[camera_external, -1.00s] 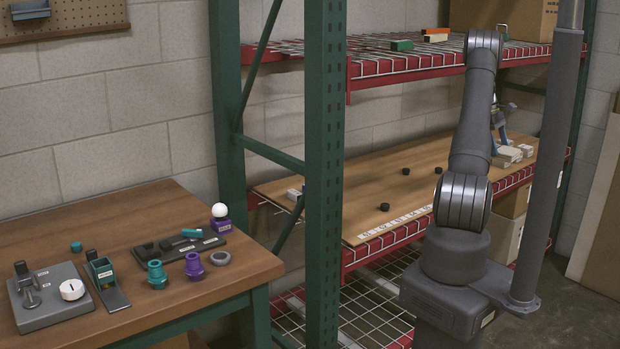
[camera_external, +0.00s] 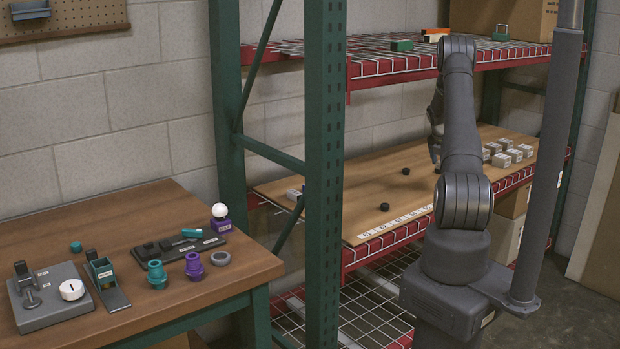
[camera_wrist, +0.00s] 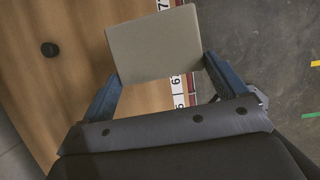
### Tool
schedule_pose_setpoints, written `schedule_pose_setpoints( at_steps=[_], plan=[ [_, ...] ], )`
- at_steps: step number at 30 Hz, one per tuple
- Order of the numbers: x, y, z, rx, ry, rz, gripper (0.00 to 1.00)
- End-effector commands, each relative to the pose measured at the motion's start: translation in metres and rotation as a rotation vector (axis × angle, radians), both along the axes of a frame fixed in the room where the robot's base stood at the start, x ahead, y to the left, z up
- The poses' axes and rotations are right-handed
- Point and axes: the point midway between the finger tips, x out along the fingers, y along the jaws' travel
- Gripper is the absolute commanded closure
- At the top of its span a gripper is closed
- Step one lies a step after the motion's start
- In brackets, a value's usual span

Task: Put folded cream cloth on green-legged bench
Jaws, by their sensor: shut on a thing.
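The folded cream cloth (camera_wrist: 155,45) shows in the wrist view as a flat cream block between the blue fingers of my gripper (camera_wrist: 162,69). My gripper is shut on it and holds it over the front edge of the wooden shelf board. In the external view my gripper and the cloth are mostly hidden behind my arm; only a dark part of the wrist shows at its left side. The green-legged bench (camera_external: 60,215) stands at the left, away from my gripper.
The bench holds a grey fixture (camera_external: 45,300), a teal holder (camera_external: 104,283), teal and purple parts, and a black tray (camera_external: 165,247). A green rack post (camera_external: 325,180) stands between bench and arm. Black pucks (camera_external: 384,207) and white blocks (camera_external: 500,160) sit on the shelf board (camera_external: 350,195).

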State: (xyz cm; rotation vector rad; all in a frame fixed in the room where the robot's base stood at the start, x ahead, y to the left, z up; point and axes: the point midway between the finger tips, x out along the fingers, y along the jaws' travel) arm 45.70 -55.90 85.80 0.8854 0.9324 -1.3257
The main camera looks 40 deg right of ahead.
Motion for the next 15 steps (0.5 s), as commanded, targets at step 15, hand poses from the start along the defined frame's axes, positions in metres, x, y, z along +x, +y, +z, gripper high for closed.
schedule_pose_setpoints(
  at_steps=[15],
  plan=[
    [0.056, 0.017, -0.036, 0.002, 0.000, 0.000, 0.32]
  ],
)
